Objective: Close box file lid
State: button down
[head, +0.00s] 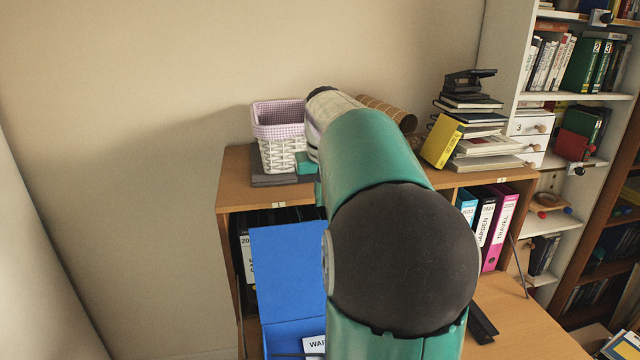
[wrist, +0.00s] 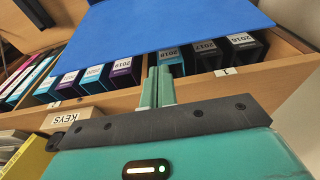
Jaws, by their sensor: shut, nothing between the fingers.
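The blue box file stands open at the lower left of the head view, its lid (head: 287,268) raised steeply above the blue box body (head: 290,338). My arm hides the right part of both. The lid also spans the top of the wrist view (wrist: 175,25). My gripper (wrist: 158,72) is shut and empty, its green fingertips just short of or at the lid's edge in the picture. I cannot tell whether they touch it. In the head view my gripper is hidden behind my own arm.
A wooden shelf unit (head: 236,185) holds upright files, including a pink one (head: 499,228). On its top are a white basket (head: 280,140), a stack of books (head: 480,130) and a yellow box (head: 441,141). A wooden desk surface (head: 525,320) extends at lower right.

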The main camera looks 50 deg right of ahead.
jog(key=f, duration=0.3)
jog(key=w+f, duration=0.1)
jog(key=shift+d+f, duration=0.35)
jog(key=shift+s+a, duration=0.1)
jog(key=shift+s, duration=0.05)
